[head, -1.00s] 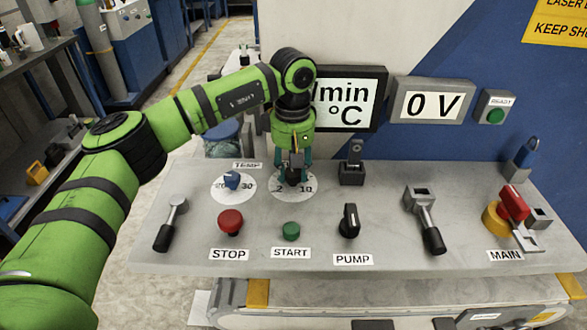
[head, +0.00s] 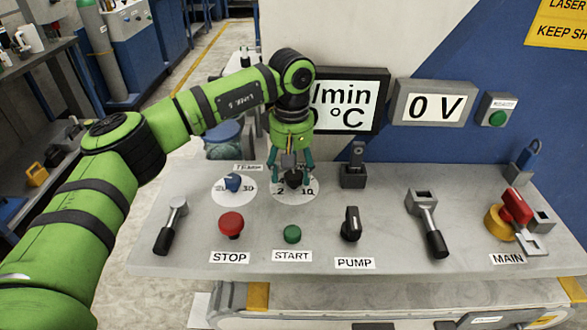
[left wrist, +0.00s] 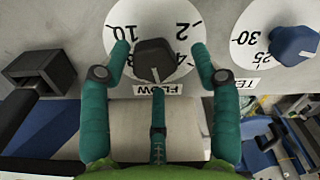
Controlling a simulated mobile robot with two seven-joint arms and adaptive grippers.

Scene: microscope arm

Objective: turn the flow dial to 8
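The flow dial is a black knob (head: 293,179) on a round white scale plate (head: 297,197) on the grey panel. My left gripper (head: 293,172) is over the dial. In the left wrist view its teal fingers (left wrist: 160,62) stand on both sides of the knob with gaps. It is open. My right gripper is out of view.
The blue temp dial (head: 233,183) is just left. The red STOP button (head: 231,223), green START button (head: 292,234) and PUMP switch (head: 351,224) are in front.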

